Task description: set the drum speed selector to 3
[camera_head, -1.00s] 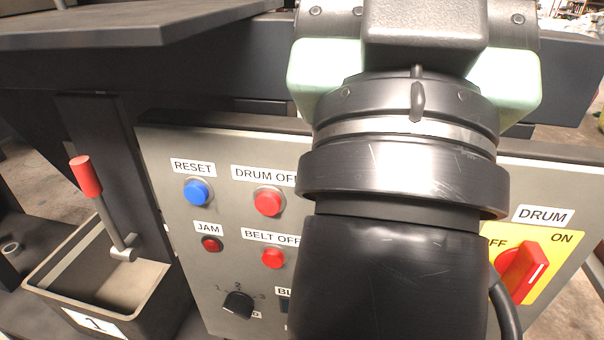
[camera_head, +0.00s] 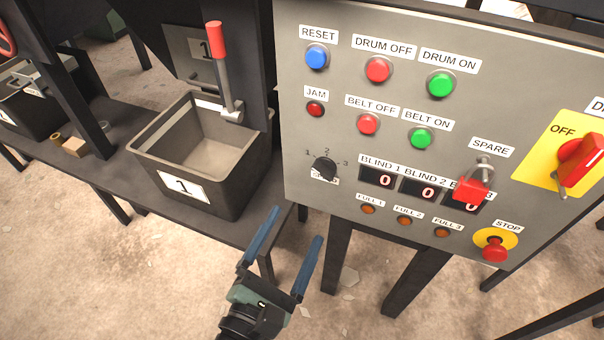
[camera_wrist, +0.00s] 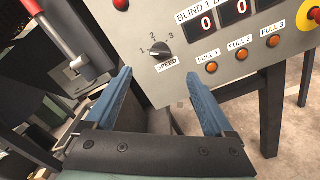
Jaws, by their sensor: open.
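The drum speed selector is a small black knob (camera_head: 325,168) on the grey control panel, with the marks 1, 2 and 3 around its top and a SPEED label below. I cannot tell surely which mark it points at. It also shows in the wrist view (camera_wrist: 161,53), upper middle, just beyond the space between the fingertips. My gripper (camera_head: 297,224) is open and empty, its two blue fingers apart. In the head view it is below and a little left of the knob. The wrist view shows my gripper (camera_wrist: 157,70) clear of the knob, touching nothing.
Right of the knob are counter displays (camera_head: 417,188) and FULL lamps (camera_head: 404,220). Above is the JAM lamp (camera_head: 315,109). A red-handled lever (camera_head: 222,70) and bin 1 (camera_head: 147,142) stand left. A red padlock-like piece (camera_head: 471,190) hangs at SPARE. The floor in front is clear.

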